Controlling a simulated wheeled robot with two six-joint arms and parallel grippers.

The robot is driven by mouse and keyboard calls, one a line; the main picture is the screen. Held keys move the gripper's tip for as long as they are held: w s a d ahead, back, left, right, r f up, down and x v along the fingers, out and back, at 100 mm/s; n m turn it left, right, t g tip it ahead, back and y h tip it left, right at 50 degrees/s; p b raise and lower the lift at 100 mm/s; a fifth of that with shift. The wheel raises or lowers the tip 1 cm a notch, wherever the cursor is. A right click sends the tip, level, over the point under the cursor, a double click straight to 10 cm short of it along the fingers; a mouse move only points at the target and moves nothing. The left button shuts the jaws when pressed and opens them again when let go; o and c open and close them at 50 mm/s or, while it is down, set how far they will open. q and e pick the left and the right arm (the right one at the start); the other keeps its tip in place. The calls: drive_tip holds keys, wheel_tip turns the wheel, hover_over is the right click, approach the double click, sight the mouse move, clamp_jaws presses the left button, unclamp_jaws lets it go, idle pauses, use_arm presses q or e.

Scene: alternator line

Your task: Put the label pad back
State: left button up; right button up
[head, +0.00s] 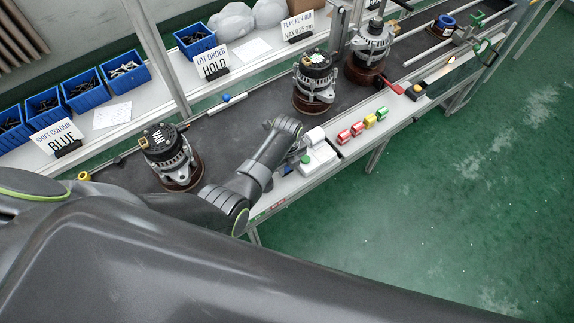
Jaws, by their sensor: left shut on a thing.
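My left gripper (303,149) is low over the front ledge of the line, pointing down beside a white box-like unit (320,160). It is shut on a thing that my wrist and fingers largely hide. A small white block (316,135) shows right at the gripper and looks like the label pad. I cannot tell whether it touches the ledge or the white unit. A green round part (306,159) shows just below the fingers. My right gripper is not in view.
Alternators stand on the dark conveyor, one near left (168,155), others (314,82) farther along. Red, yellow and green stamps (357,128) line the ledge right of the white unit. Blue bins (86,90) and sign cards (213,63) stand on the back shelf. Green floor lies right.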

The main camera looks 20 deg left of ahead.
use_arm(q)
drive_tip(key=shift+f+b, duration=0.3)
drive_tip(key=shift+f, duration=0.25)
drive_tip(key=shift+s, duration=0.1)
idle(1.6)
drive_tip(key=o, duration=0.9)
